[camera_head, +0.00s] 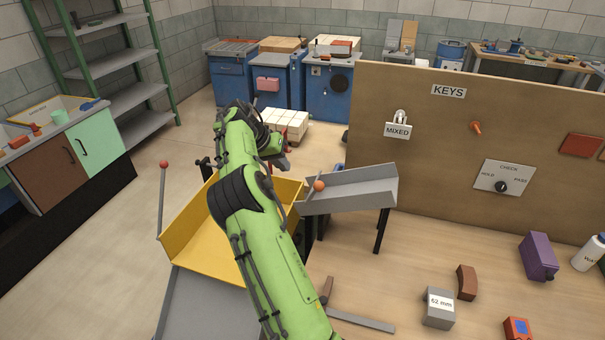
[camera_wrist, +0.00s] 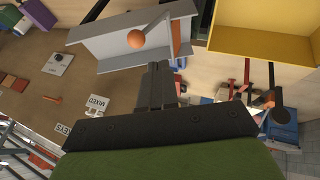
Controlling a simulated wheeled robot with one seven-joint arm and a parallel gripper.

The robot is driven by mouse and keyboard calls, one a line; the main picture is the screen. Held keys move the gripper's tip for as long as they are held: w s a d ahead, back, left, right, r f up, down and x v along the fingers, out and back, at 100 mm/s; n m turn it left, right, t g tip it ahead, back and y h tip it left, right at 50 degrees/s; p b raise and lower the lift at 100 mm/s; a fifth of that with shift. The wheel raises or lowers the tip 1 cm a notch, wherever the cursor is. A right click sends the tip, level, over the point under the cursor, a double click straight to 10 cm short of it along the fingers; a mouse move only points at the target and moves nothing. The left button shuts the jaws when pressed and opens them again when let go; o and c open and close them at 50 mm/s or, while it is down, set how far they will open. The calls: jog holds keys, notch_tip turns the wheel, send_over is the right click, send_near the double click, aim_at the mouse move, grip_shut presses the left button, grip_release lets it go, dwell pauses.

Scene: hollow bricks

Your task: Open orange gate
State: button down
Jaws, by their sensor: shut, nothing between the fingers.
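The orange ball knob (camera_head: 319,186) of the gate sits on a thin rod at the left end of a grey sloping chute (camera_head: 362,190). In the wrist view the knob (camera_wrist: 136,39) shows over the chute (camera_wrist: 105,42), and an orange gate panel (camera_wrist: 182,32) stands at the chute's end by the yellow tray. My gripper (camera_wrist: 156,68) is shut and empty, its dark fingers pointing at the chute's edge just below the knob in the picture, apart from the knob. In the head view my green arm largely hides the gripper.
A yellow tray (camera_head: 188,232) lies left of the chute, partly behind my arm. A red-knobbed lever (camera_head: 162,195) stands left of it. A brown board (camera_head: 430,150) marked KEYS rises behind the chute. A grey 62 mm block (camera_head: 439,310) lies on the wooden surface at right.

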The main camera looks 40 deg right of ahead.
aim_at(320, 185)
jog(key=s+x, duration=0.2)
jog(key=x, duration=0.8)
jog(key=shift+d+r+p, duration=0.35)
jog(key=shift+w, duration=0.1)
jog(key=shift+d, duration=0.1)
